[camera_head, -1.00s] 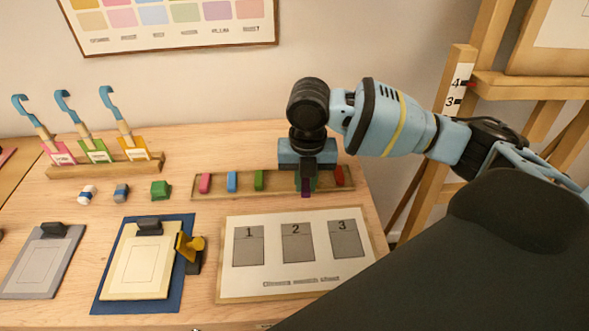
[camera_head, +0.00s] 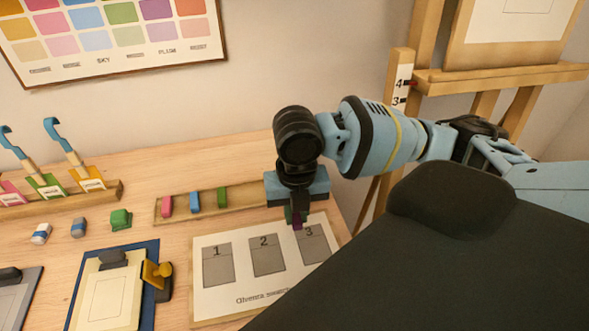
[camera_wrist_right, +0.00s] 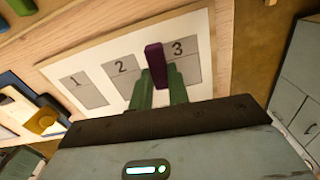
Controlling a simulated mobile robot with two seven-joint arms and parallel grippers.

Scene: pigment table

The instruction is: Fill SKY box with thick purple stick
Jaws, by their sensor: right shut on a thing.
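My right gripper (camera_head: 296,216) is shut on the thick purple stick (camera_head: 298,225) and holds it near the top of the numbered card (camera_head: 205,305), by grey boxes 2 (camera_head: 268,262) and 3 (camera_head: 314,250). In the right wrist view, the purple stick (camera_wrist_right: 154,58) stands out between the green fingertips (camera_wrist_right: 160,88), in front of the card. I cannot tell its height above the card. The word SKY (camera_head: 103,60) shows under the blue column of the wall chart (camera_head: 130,37); no box on the table reads SKY. My left gripper is out of view.
A wooden tray (camera_head: 180,215) holds pink (camera_head: 167,205), blue (camera_head: 194,202) and green (camera_head: 222,197) sticks. Left of the card are a stamp (camera_head: 157,274), a clipboard (camera_head: 105,300) and small blocks. An easel (camera_head: 395,130) stands at the right.

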